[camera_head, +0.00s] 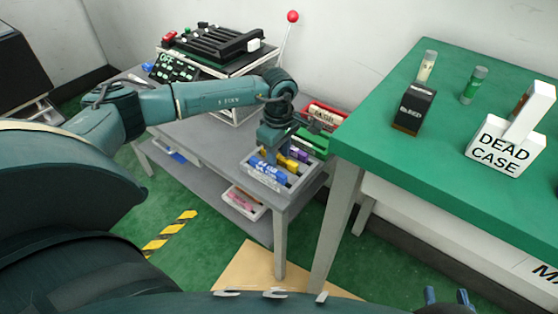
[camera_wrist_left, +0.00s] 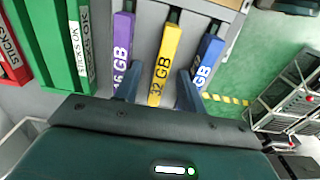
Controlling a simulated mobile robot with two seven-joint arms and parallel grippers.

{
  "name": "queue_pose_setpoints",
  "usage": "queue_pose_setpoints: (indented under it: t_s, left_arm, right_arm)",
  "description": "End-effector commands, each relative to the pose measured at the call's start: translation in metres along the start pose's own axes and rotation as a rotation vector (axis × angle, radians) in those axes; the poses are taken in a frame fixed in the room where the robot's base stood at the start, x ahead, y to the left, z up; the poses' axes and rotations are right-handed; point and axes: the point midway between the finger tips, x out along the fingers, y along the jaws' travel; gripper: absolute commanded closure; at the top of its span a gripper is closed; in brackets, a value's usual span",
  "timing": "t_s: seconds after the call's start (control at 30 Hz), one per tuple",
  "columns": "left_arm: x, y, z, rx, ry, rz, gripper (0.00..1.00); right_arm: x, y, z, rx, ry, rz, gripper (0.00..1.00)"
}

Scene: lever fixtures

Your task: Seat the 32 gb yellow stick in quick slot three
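The yellow stick labelled 32 GB (camera_wrist_left: 166,58) lies in a light grey tray (camera_head: 249,176), between a purple stick (camera_wrist_left: 122,50) and a blue stick (camera_wrist_left: 208,58). My left gripper (camera_head: 268,158) is over this tray. In the left wrist view its two fingers (camera_wrist_left: 158,92) are open, one on each side of the yellow stick's near end; I cannot tell whether they touch it. My right gripper (camera_head: 447,298) shows only as two separated fingertips at the bottom right, with nothing seen between them. I cannot identify quick slot three.
A black slotted device (camera_head: 212,42) stands at the back of the grey table, near a red-knobbed lever (camera_head: 292,17). A green box (camera_wrist_left: 62,45) and a red box (camera_wrist_left: 12,62) adjoin the tray. The green table (camera_head: 440,165) at right holds a DEAD CASE box (camera_head: 503,150).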

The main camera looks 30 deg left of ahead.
Motion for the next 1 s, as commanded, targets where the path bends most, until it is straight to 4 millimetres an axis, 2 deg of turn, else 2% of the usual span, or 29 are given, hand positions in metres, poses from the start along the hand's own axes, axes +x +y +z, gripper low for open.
queue_pose_setpoints:
  t_s: [0.2, 0.7, 1.0]
  left_arm:
    - [0.0001, 0.0, 0.0001, 0.0, 0.0, 0.0, 0.6]
    - [0.0, 0.0, 0.0001, 0.0, 0.0, 0.0, 1.0]
    - [-0.0009, 0.0001, 0.0001, 0.0, 0.0, 0.0, 1.0]
  right_arm:
    - [0.0, 0.0001, 0.0001, 0.0, -0.001, 0.0, 0.64]
    - [-0.0001, 0.0003, -0.0001, 0.0, -0.001, 0.001, 0.64]
    - [-0.0002, 0.0005, -0.0009, 0.0, 0.0, 0.001, 0.64]
